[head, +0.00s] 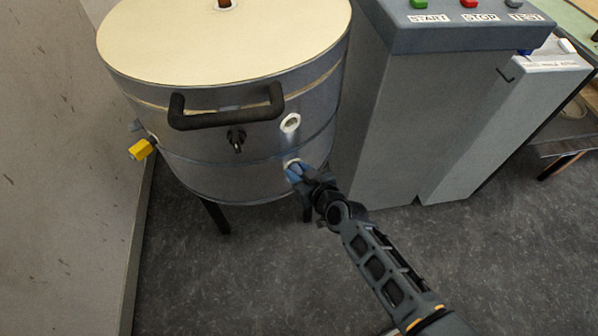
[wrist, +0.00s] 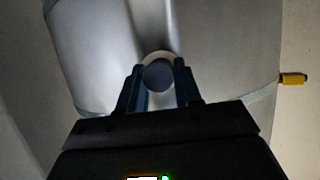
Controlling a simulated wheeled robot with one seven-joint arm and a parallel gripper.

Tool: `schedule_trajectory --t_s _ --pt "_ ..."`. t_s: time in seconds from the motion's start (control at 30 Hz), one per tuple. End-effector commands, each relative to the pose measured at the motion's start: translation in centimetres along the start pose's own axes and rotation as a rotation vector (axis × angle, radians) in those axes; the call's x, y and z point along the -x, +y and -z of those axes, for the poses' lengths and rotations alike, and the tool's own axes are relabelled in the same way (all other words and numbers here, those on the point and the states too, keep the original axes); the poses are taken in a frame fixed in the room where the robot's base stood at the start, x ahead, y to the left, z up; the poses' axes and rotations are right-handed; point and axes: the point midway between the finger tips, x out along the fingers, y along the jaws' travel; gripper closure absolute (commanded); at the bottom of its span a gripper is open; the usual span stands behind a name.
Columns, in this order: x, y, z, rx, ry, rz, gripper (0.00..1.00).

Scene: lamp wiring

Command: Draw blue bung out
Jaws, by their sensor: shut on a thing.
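The blue bung (wrist: 158,77) shows as a dark blue-grey round face in front of a pale ring (wrist: 150,57) on the metal drum's side. My gripper (wrist: 157,72) is shut on the bung, with one finger on each side of it. In the head view my gripper (head: 296,172) is at the lower right of the silver drum (head: 225,150), at the lower pale ring (head: 291,163). There the fingers mostly hide the bung. I cannot tell how far the bung sits in its hole.
A second pale-ringed hole (head: 290,122) sits above my gripper. The drum has a black handle (head: 226,117), a black latch (head: 236,139) and a yellow fitting (head: 142,149) at left. A grey cabinet (head: 420,110) stands close on the right. The floor in front is clear.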

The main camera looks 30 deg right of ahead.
Motion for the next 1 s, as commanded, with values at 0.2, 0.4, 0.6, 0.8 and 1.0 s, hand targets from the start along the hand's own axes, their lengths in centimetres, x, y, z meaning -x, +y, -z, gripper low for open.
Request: schedule_trajectory --t_s 0.2,0.4,0.6,0.8,1.0 --pt "0.3 0.0 -0.2 0.000 -0.001 0.000 1.00" --pt "0.7 0.0 -0.3 0.000 -0.001 0.000 1.00" --pt "1.0 0.0 -0.4 0.000 0.000 0.000 1.00" --pt "1.1 0.0 -0.5 -0.001 -0.001 0.000 1.00" --pt "1.1 0.0 -0.5 0.000 0.000 0.000 1.00"
